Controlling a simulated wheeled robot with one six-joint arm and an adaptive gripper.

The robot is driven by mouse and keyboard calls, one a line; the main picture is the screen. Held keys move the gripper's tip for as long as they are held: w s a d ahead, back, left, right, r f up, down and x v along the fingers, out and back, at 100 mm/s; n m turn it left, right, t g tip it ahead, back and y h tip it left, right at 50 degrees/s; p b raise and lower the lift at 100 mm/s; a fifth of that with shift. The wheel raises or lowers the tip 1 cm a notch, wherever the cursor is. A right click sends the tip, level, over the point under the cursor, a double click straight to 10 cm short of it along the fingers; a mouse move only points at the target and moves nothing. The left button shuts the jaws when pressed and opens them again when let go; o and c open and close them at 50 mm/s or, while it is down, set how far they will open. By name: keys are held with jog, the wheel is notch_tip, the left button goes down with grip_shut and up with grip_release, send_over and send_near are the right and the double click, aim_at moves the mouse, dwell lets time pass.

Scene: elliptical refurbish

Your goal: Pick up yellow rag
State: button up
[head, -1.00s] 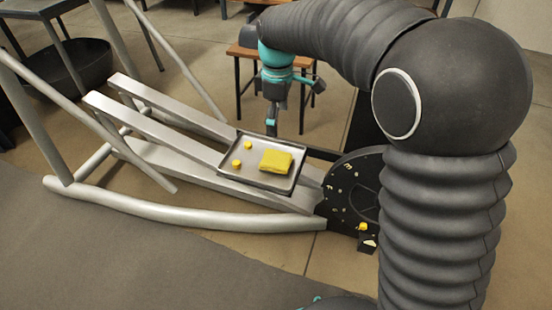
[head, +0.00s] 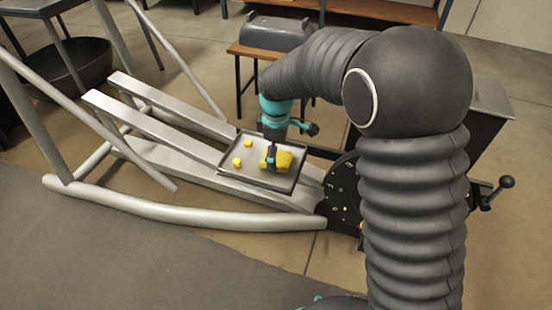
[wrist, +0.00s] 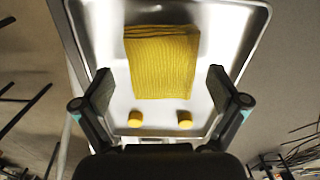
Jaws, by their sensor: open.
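The yellow rag (head: 284,157) is a folded, ribbed cloth lying flat on a shallow metal tray (head: 212,165). In the wrist view the rag (wrist: 162,62) lies on the tray (wrist: 100,30) beyond and between the fingertips. My gripper (head: 271,160) is above the tray and in front of part of the rag in the head view. In the wrist view my gripper (wrist: 160,82) has its fingers wide apart with nothing between them. I cannot tell its exact height above the rag.
Two small yellow pieces (head: 237,162) (head: 248,143) sit on the tray beside the rag. The tray rests on the silver rails (head: 150,105) of an elliptical frame. A black disc (head: 343,195) stands right of it. A bench (head: 275,52) is behind.

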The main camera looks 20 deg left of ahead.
aim_at(280, 156)
jog(key=shift+f, duration=0.3)
jog(key=c, duration=1.1)
jog(key=shift+r, duration=0.1)
jog(key=shift+c, duration=0.2)
jog(key=shift+r, duration=0.55)
jog(key=r, duration=0.1)
jog(key=d+r, duration=0.1)
jog(key=r, duration=0.1)
jog(key=shift+w+r, duration=0.1)
jog(key=shift+r, duration=0.15)
jog(key=w+d+r, duration=0.1)
jog(key=d+r, duration=0.5)
jog(key=d, duration=0.4)
jog(key=shift+d+r, duration=0.15)
jog(key=shift+d, duration=0.2)
